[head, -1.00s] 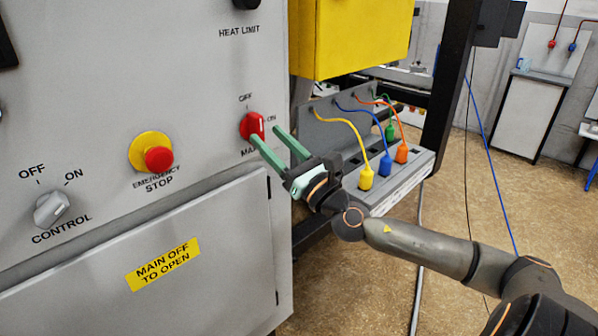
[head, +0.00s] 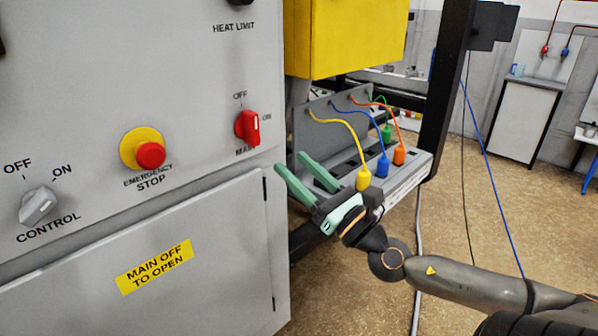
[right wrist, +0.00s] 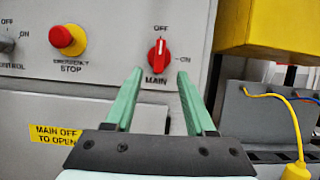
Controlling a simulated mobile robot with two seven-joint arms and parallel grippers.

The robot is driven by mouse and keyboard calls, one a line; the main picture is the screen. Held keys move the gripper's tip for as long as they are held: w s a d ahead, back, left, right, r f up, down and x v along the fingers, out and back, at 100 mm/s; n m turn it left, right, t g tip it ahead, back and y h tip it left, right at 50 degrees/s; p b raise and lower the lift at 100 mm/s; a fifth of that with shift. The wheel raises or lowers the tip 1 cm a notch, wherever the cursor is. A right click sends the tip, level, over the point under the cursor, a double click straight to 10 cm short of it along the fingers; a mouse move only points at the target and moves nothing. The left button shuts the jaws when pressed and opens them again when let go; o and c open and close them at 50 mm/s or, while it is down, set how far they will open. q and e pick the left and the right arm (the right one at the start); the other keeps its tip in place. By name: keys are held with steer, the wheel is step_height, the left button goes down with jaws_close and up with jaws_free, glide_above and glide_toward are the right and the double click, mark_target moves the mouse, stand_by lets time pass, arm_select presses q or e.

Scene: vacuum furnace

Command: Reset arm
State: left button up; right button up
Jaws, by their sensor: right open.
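My right gripper (head: 308,176) is open and empty, with its green fingers pointing up and left toward the furnace panel. It is apart from the panel, below and to the right of the red MAIN switch (head: 248,127). In the right wrist view the fingers of my right gripper (right wrist: 158,95) stand apart, and the red MAIN switch (right wrist: 159,52) shows beyond and above the gap between them. The switch handle looks upright there, toward OFF. My left gripper is not in view.
The panel carries a red emergency stop button (head: 150,155) on yellow and a grey CONTROL knob (head: 38,206). A yellow box (head: 340,38) hangs at the right. Below it is a grey unit with yellow (head: 363,181), blue and orange plugs. Open floor lies at the right.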

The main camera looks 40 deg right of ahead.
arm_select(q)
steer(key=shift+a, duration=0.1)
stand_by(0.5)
arm_select(e)
steer(key=s+f+m+g+h+p, duration=0.2)
steer(key=s+f+m+g+p, duration=0.15)
steer(key=f+m, duration=0.75)
steer(key=s+f+m+g+h+p, duration=0.25)
steer(key=f+m+g, duration=0.25)
steer(key=f+m, duration=0.65)
arm_select(q)
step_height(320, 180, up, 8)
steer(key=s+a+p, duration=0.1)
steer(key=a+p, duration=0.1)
steer(key=p, duration=0.2)
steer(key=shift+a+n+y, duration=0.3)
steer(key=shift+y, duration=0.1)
arm_select(e)
steer(key=s+a+f+m+g+y, duration=0.2)
steer(key=s+a+f+m, duration=0.3)
steer(key=a, duration=0.4)
steer(key=s+a+f+m+g+y, duration=0.2)
steer(key=s+a+f+m+y, duration=0.1)
steer(key=s+a+f+m, duration=0.2)
steer(key=a+f+m, duration=0.2)
steer(key=a, duration=0.2)
steer(key=shift+a+f+m+g, duration=0.2)
steer(key=shift+f+m+g, duration=0.15)
steer(key=shift+f, duration=0.05)
